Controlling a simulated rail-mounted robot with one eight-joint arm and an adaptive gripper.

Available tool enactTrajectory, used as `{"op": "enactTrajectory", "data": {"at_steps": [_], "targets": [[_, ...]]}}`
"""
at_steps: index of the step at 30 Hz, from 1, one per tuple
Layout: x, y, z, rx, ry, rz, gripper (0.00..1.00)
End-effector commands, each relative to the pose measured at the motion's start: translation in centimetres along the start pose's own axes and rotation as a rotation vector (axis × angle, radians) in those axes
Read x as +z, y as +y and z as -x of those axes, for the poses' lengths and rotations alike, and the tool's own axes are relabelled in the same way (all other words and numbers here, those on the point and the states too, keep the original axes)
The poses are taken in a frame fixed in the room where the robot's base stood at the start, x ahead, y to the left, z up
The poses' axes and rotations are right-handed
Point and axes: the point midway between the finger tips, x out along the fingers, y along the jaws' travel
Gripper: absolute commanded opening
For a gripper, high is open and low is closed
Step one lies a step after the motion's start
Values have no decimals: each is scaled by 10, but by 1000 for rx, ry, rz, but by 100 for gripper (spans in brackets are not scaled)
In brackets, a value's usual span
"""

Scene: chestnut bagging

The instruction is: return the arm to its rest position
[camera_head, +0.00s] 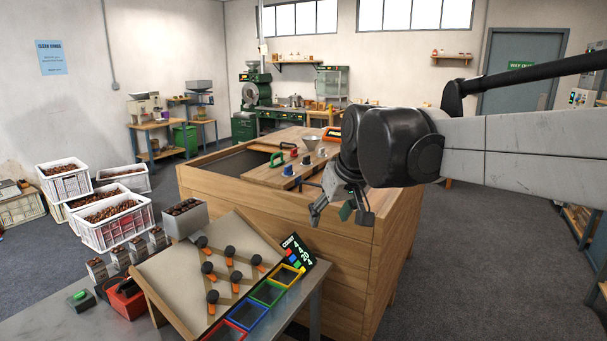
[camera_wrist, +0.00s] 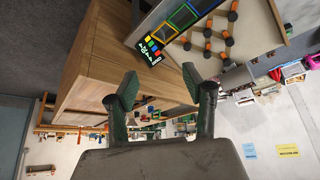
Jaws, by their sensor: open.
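My gripper (camera_head: 335,208) hangs from my arm right of the middle in the head view, in the air in front of the wooden counter. In the wrist view my gripper (camera_wrist: 164,92) shows two dark green fingers spread apart with nothing between them. My arm reaches in from the right edge, roughly level, with the wrist bent down. The gripper is above and to the right of the sorting board (camera_head: 172,281), apart from it.
The large wooden counter (camera_head: 335,262) stands close behind my gripper. White crates (camera_head: 117,231) of chestnuts stand at the left. The board carries several black-and-orange pieces and coloured frames (camera_head: 268,292). Grey floor (camera_head: 465,270) is clear at the right.

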Motion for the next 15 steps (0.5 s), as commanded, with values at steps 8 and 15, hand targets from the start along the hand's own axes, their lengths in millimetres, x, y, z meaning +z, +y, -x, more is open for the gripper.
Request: {"op": "enactTrajectory", "data": {"at_steps": [8, 15], "targets": [[98, 27, 32, 70, 28, -104, 46], [184, 40, 43, 129, 54, -192, 46]]}}
